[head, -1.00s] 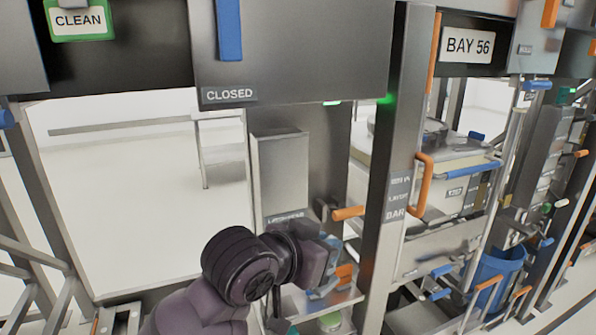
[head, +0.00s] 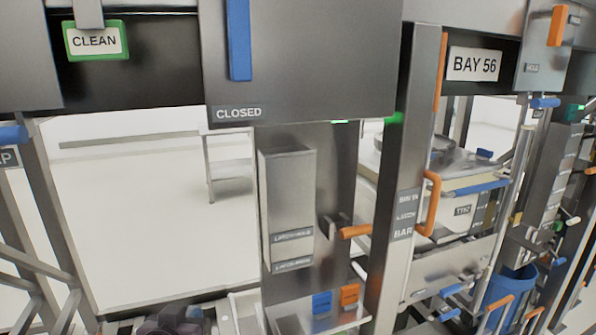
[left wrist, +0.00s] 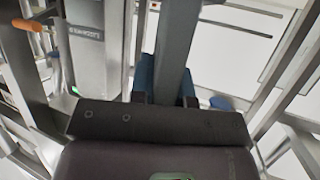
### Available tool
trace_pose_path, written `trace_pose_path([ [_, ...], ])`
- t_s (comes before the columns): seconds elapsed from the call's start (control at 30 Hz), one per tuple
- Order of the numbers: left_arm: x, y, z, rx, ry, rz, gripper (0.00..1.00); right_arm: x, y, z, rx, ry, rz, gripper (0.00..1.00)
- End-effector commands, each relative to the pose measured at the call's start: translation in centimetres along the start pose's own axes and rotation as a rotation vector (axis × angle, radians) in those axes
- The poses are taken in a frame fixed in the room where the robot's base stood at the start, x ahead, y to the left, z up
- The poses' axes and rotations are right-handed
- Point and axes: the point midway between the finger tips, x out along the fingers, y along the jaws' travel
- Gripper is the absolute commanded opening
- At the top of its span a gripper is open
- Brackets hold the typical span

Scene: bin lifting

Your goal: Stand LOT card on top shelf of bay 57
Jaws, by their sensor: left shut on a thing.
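In the left wrist view my left gripper (left wrist: 168,88) has its blue-tipped fingers closed on a long grey piece (left wrist: 178,45) that stands up between them. The piece shows no readable text, so I cannot tell whether it is the LOT card. In the head view only a dark part of my left arm shows at the bottom edge, left of centre. A white CLEAN card (head: 95,40) in a green frame hangs at the upper left. No bay 57 sign and no LOT lettering can be read. My right gripper is out of view.
A BAY 56 sign (head: 474,64) is at the upper right. A steel panel marked CLOSED (head: 300,60) has a blue handle (head: 239,40). An upright post (head: 405,190) carries orange handles. Blue (head: 322,303) and orange (head: 349,295) blocks sit on a low ledge. A blue bin (head: 508,290) is at right.

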Motion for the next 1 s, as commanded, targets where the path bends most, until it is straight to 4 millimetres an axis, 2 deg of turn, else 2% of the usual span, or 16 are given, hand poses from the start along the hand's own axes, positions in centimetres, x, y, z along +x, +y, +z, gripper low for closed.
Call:
trace_pose_path([
  [0.1, -0.3, -0.8, 2.1, -0.008, -0.003, -0.018, 0.0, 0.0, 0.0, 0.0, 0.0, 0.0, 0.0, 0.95],
  [0.3, -0.5, -1.1, 3.4, -0.012, 0.001, -0.025, 0.0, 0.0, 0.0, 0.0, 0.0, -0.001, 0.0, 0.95],
  [0.87, -0.6, -1.1, 3.5, -0.01, 0.001, -0.024, 0.0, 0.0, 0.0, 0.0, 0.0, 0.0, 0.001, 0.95],
  [1.0, -0.5, -1.0, 2.8, -0.009, 0.004, -0.021, 0.0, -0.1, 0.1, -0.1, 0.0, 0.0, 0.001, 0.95],
])
